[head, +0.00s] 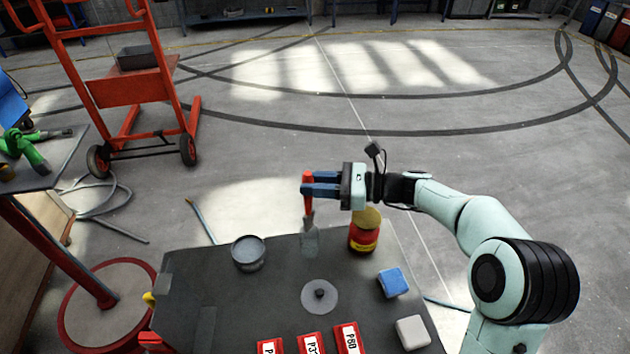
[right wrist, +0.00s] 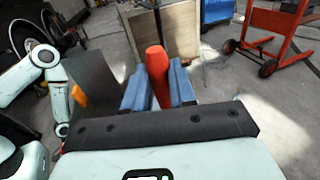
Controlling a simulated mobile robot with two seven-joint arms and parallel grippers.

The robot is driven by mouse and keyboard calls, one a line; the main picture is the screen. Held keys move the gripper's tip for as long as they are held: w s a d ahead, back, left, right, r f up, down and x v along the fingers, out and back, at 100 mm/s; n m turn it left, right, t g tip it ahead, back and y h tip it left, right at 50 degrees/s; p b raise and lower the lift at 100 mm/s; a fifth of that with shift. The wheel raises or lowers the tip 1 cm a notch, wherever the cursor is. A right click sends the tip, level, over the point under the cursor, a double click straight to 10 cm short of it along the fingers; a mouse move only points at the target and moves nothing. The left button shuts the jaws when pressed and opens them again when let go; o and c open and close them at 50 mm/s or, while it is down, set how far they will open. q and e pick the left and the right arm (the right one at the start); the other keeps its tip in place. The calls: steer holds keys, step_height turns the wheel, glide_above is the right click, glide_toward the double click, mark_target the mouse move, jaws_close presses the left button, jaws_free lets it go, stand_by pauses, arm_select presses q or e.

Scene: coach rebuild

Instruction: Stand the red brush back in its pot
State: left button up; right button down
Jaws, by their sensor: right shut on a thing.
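The red brush (head: 308,208) is upright, with its red handle at the top and grey bristle end pointing down. My right gripper (head: 308,189) is shut on the handle. In the right wrist view the red handle (right wrist: 157,75) stands between the blue fingers. The bristle end shows against the far part of the dark tabletop; I cannot tell how high above it. A round grey metal pot (head: 248,265) stands upright on the table to the left of the brush, apart from it. My left gripper is not in view.
A red and yellow tin (head: 363,240) stands close right of the brush. A grey disc with a knob (head: 319,296), a blue block (head: 393,283), a white block (head: 412,332) and red labelled boxes (head: 311,344) lie nearer. The tabletop (head: 200,285) is clear around the pot.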

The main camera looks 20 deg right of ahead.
step_height(320, 180, down, 6)
steer(key=b, duration=0.3)
steer(key=shift+f, duration=0.15)
stand_by(0.5)
steer(key=c, duration=0.8)
jaws_free()
steer(key=shift+c, duration=0.2)
steer(key=v, duration=1.3)
steer(key=shift+s, duration=0.15)
steer(key=shift+d, duration=0.1)
